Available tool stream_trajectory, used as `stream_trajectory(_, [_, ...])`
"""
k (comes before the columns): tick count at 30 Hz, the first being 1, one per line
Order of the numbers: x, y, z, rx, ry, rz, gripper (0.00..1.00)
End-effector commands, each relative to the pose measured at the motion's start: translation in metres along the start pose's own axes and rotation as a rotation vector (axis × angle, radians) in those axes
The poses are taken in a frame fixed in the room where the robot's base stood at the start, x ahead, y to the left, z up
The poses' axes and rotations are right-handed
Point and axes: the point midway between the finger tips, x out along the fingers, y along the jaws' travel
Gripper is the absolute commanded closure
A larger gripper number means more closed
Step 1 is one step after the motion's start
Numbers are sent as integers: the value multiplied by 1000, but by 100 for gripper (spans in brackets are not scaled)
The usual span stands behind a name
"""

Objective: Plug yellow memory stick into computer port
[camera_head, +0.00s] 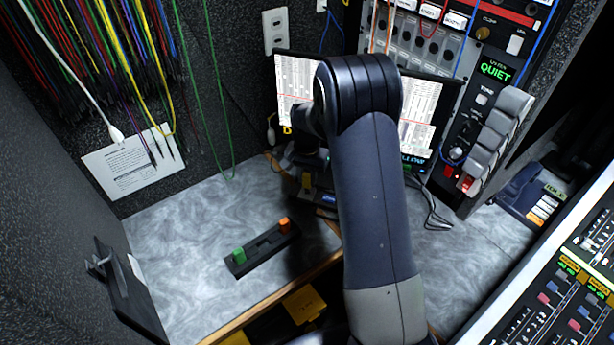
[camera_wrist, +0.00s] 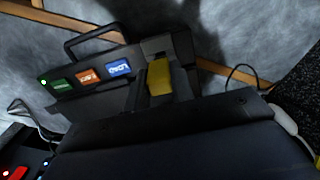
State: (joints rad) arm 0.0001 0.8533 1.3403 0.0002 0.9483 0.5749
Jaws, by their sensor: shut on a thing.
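The yellow memory stick (camera_wrist: 159,78) is held between the dark fingers of my gripper (camera_wrist: 163,72) in the wrist view. In the head view a small yellow patch at my gripper (camera_head: 306,172) looks like the same stick (camera_head: 306,181). A dark unit with a handle and green, orange and blue labels (camera_wrist: 90,76) lies just left of the stick in the wrist view. Whether this is the computer, and whether the stick touches a port, I cannot tell. In the head view my arm covers much of the monitor (camera_head: 298,82) and the area below it.
A black holder (camera_head: 262,248) on the grey desk (camera_head: 185,255) carries a green stick (camera_head: 239,255) and an orange stick (camera_head: 284,224). Cables (camera_head: 432,212) lie right of my arm. A mixing console (camera_head: 560,300) fills the lower right. The left desk is mostly clear.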

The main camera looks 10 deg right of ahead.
Motion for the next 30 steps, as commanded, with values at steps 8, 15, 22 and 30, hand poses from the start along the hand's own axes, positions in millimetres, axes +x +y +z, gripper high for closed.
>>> stream_trajectory(8, [6,0,0,0,0,0,98])
stream_trajectory(15, [12,0,0,0,0,0,98])
stream_trajectory(22, [18,0,0,0,0,0,98])
stream_trajectory(30, [25,0,0,0,0,0,98])
